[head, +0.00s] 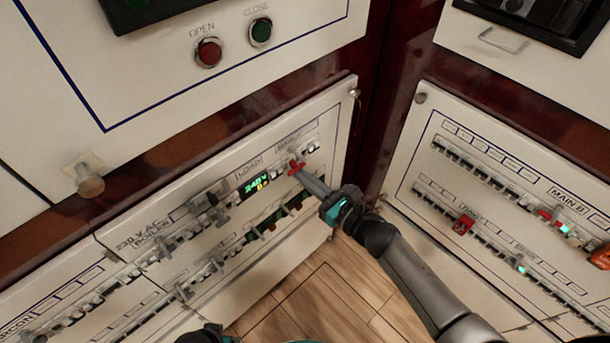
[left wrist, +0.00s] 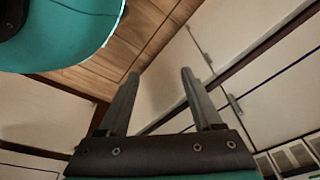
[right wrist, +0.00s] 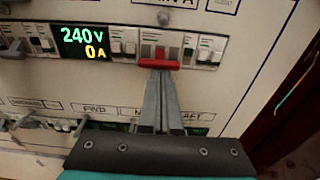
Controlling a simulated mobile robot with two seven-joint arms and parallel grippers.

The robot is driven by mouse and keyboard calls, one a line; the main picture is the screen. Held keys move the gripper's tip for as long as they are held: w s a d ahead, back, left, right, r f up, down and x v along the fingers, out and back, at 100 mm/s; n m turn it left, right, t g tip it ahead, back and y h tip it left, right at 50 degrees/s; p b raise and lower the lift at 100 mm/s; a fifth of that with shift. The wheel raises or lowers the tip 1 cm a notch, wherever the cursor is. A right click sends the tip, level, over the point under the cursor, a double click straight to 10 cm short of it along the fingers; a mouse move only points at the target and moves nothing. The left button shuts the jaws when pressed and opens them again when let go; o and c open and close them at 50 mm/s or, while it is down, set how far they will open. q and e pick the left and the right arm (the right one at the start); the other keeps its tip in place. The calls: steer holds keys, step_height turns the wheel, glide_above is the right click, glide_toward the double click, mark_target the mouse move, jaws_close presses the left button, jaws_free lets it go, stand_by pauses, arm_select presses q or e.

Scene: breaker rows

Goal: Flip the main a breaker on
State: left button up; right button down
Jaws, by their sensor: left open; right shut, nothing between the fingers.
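The main A breaker (head: 295,167) has a red handle and sits in the upper row of the left panel, right of the green 240V display. In the right wrist view the red handle (right wrist: 159,64) lies right at the tips of my right gripper (right wrist: 160,78), under the partly cut-off "MAIN A" label. My right gripper (head: 304,176) is shut with nothing between its fingers; its tips are at the handle, and I cannot tell if they touch. My left gripper (left wrist: 158,85) is open and empty, away from the panel over the floor side.
The display (right wrist: 83,43) reads 240 V and 0 A. White breakers flank the red handle. A lower breaker row runs beneath. The right panel (head: 500,190) holds Main B and red switches. Open and close buttons (head: 208,52) are above. Wooden floor (head: 325,300) lies below.

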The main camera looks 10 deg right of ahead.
arm_select(q)
steer(key=shift+a+f, duration=0.25)
steer(key=shift+f, duration=0.1)
arm_select(e)
steer(key=shift+r, duration=0.2)
